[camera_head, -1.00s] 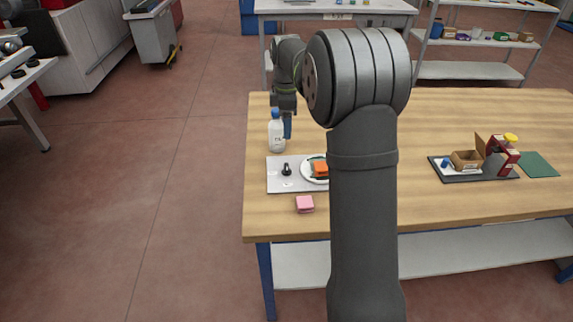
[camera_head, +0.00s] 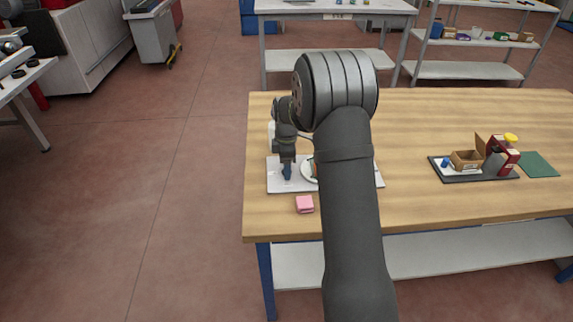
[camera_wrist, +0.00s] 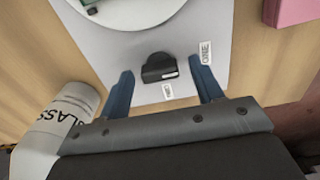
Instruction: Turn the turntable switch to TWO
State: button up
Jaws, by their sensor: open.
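The turntable switch, a black knob (camera_wrist: 160,68), sits on the pale panel (camera_wrist: 105,42) in the wrist view. A small label reading ONE (camera_wrist: 205,52) lies to the right of the knob. A second small label (camera_wrist: 168,91) lies just below the knob; its text is too small to read. My gripper (camera_wrist: 163,80) is open, with one blue finger on each side of the knob and space between each finger and the knob. In the head view my gripper (camera_head: 287,172) is over the left part of the panel and hides the knob.
A round white turntable (camera_wrist: 135,12) is beside the knob. A white bottle marked GLASS (camera_wrist: 62,125) stands close to the left finger. A pink block (camera_head: 305,204) lies in front of the panel. A dark tray (camera_head: 475,177) with boxes is far to the right.

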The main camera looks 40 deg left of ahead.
jog(key=shift+c, duration=0.4)
jog(key=c, duration=0.9)
jog(key=shift+m, duration=0.3)
jog(key=m, duration=0.3)
jog(key=shift+m, duration=0.3)
jog(key=m, duration=0.4)
jog(key=shift+m, duration=0.3)
jog(key=m, duration=0.4)
jog(key=shift+m, duration=2.5)
